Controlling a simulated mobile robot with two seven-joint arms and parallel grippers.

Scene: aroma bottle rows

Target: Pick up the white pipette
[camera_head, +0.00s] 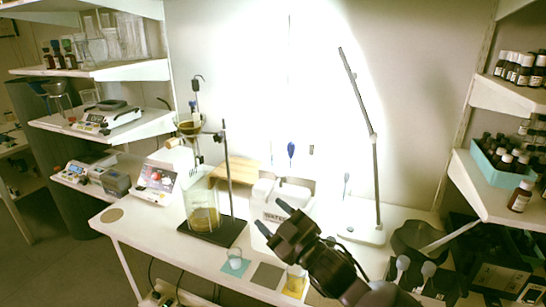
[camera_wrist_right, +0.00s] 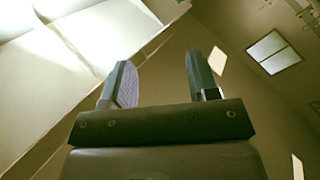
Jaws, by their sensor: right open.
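I cannot pick out a white pipette with certainty in either view. A slim item with a blue bulb (camera_head: 291,149) shows against the bright back wall, above the white box. A small pale item with a thin stem (camera_head: 346,179) shows to its right, near the lamp; I cannot tell what it is. My right gripper (camera_head: 272,219) is open and empty above the front of the table, pointing up and left. In the right wrist view its two fingers (camera_wrist_right: 160,78) stand apart with nothing between them. My left gripper is not in view.
On the white table (camera_head: 125,231) stand a beaker with yellowish liquid (camera_head: 204,217) on a dark stand base, a white box (camera_head: 270,204) behind my gripper, and a tall lamp (camera_head: 374,160). Small beakers stand on coloured squares at the front. Bottles fill the right shelves (camera_head: 513,96).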

